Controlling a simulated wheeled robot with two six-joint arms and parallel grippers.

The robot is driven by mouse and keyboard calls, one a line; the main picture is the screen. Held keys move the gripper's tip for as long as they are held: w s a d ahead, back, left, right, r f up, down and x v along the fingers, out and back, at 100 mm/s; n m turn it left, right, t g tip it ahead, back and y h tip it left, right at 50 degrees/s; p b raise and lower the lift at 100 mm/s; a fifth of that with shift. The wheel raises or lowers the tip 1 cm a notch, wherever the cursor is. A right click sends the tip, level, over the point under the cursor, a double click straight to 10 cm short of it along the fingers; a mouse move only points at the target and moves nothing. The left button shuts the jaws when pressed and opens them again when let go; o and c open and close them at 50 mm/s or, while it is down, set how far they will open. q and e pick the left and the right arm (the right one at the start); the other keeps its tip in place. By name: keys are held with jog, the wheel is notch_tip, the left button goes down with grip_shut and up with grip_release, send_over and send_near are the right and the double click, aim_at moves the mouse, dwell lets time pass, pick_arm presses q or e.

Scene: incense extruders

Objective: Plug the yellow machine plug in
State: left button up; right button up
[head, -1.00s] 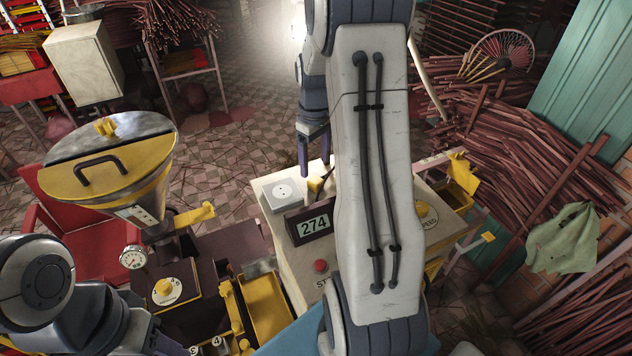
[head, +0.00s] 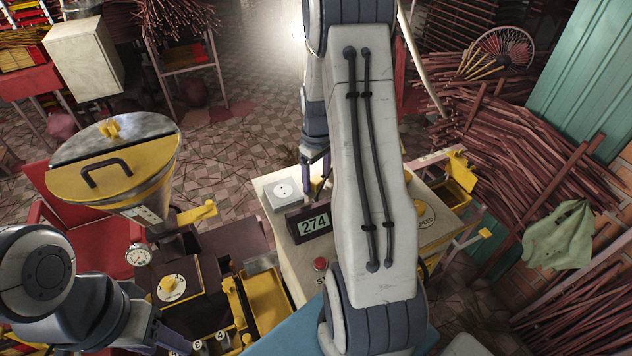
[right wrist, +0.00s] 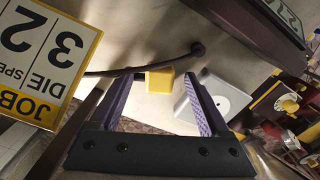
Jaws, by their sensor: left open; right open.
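The yellow plug (right wrist: 159,80) sits on the pale machine top in the right wrist view, its dark cord (right wrist: 140,70) running beside it. It lies between the purple fingers of my right gripper (right wrist: 160,90) in the picture; I cannot tell whether they touch it. My left gripper (head: 172,341) is open at the bottom left, partly hidden.
The display reading 274 (head: 314,224) and a red button (head: 320,264) are on the machine top. A yellow hopper (head: 115,170) stands left. A yellow-edged job card (right wrist: 45,50) is close in the right wrist view.

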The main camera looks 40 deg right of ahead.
aim_at(317, 179)
grip_shut()
jog(key=shift+r, duration=0.1)
jog(key=shift+w+r+b, duration=0.1)
jog(key=shift+r+b, duration=0.25)
jog(key=shift+r, duration=0.15)
notch_tip(317, 179, up, 2)
jog(key=shift+r+b, duration=0.2)
jog(key=shift+b, duration=0.45)
jog(key=s+d+r+b, duration=0.1)
jog(key=s+d+r, duration=0.1)
jog(key=s, duration=0.1)
jog(key=s+d+r+b, duration=0.1)
jog(key=s+d+r, duration=0.1)
jog(key=s+r, duration=0.1)
jog(key=s+d+r+b, duration=0.1)
jog(key=s+d+r, duration=0.1)
jog(key=s, duration=0.2)
jog(key=shift+s+r+b, duration=0.1)
jog(key=shift+r+b, duration=0.2)
